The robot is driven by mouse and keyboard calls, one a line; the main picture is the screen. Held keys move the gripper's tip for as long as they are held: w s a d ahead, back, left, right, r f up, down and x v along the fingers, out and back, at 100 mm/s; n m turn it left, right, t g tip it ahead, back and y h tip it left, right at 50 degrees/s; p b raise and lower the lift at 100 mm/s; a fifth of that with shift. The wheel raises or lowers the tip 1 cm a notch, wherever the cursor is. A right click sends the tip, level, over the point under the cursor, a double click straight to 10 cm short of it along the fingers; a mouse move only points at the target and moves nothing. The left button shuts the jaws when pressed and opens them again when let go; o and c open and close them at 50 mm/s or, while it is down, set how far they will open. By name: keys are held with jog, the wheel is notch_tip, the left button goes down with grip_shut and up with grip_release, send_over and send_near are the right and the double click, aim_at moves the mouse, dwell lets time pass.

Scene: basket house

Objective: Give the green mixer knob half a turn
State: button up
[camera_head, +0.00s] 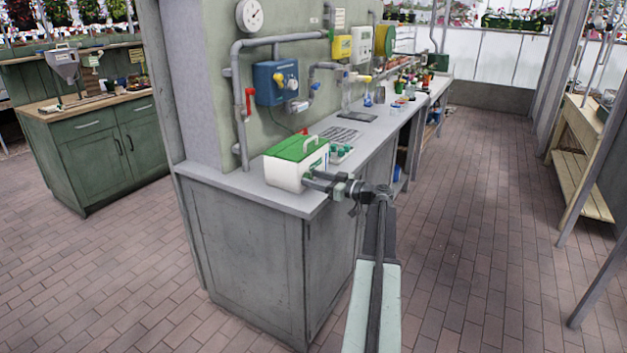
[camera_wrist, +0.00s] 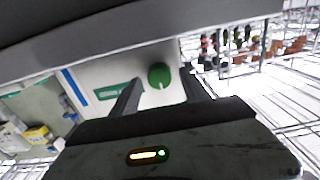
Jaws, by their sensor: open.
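The green mixer knob (camera_wrist: 159,75) is round, with a short pale mark at its lower edge in the wrist view. It sits on the white face of a box-shaped unit (camera_wrist: 120,75). In the head view this unit (camera_head: 285,173) is white with a green top and a handle, at the near corner of the grey counter. My gripper (camera_head: 307,178) reaches its right-hand face; there the knob is hidden. In the wrist view the open fingers of my gripper (camera_wrist: 161,77) stand on either side of the knob. I cannot tell whether they touch it.
The counter (camera_head: 236,185) holds green-capped vials (camera_head: 341,152) and several bottles behind the unit. A blue box with valves (camera_head: 277,83) and pipes hang on the wall. The brick floor (camera_head: 480,220) right of the counter is clear. A wooden bench (camera_head: 580,150) stands farther right.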

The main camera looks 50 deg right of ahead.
grip_shut()
